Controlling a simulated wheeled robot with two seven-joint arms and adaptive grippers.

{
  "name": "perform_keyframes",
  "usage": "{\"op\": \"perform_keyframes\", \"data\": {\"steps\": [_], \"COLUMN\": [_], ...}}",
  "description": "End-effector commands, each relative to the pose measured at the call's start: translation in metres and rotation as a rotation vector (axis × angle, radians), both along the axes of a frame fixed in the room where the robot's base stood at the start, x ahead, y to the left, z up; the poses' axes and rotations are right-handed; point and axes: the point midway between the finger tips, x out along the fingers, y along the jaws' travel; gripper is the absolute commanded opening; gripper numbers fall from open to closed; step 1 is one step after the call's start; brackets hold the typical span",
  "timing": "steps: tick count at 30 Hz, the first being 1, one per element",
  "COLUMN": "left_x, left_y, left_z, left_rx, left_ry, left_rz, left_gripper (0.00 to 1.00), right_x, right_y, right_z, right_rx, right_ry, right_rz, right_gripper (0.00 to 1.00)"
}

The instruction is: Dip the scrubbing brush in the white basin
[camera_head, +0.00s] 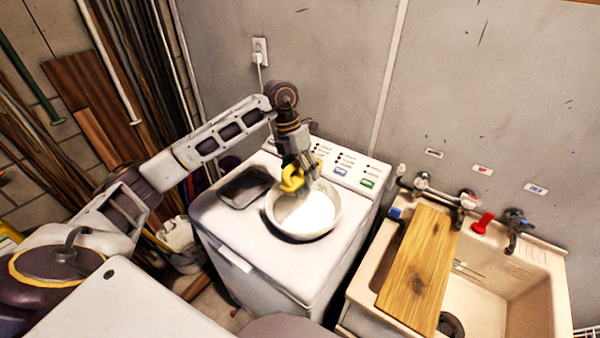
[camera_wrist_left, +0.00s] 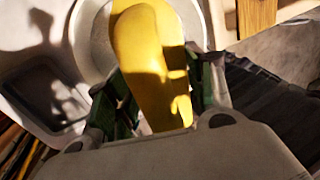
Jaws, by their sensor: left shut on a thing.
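The white basin (camera_head: 308,213) stands on top of the washing machine, with a bright white inside. The yellow scrubbing brush (camera_head: 293,178) is in my left gripper (camera_head: 297,168), over the basin's back left rim. In the left wrist view the brush (camera_wrist_left: 148,60) lies between the two dark green fingers of the left gripper (camera_wrist_left: 160,95), and the basin (camera_wrist_left: 88,45) shows behind it. My left gripper is shut on the brush. My right gripper is not in view.
The washing machine (camera_head: 240,240) has a dark recessed tray (camera_head: 246,187) left of the basin and a control panel behind. A sink (camera_head: 515,290) stands to the right, with a wooden board (camera_head: 422,265) across it and taps behind. Long poles and planks lean at the left.

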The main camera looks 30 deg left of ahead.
Motion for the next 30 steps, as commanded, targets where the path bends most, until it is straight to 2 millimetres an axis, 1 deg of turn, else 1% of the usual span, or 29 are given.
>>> {"op": "perform_keyframes", "data": {"steps": [19, 23, 30], "left_x": [0.0, 0.0, 0.0], "left_y": [0.0, 0.0, 0.0], "left_z": [-0.002, -0.005, -0.017], "left_rx": [-0.024, -0.024, -0.023], "left_ry": [0.003, 0.003, 0.003], "left_rz": [-0.014, -0.013, -0.013], "left_gripper": [0.34, 0.34, 0.34], "right_x": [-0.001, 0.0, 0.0], "right_y": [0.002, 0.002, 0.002], "right_z": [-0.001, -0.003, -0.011], "right_rx": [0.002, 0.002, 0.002], "right_ry": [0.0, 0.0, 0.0], "right_rz": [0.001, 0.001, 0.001], "right_gripper": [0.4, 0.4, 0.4]}}
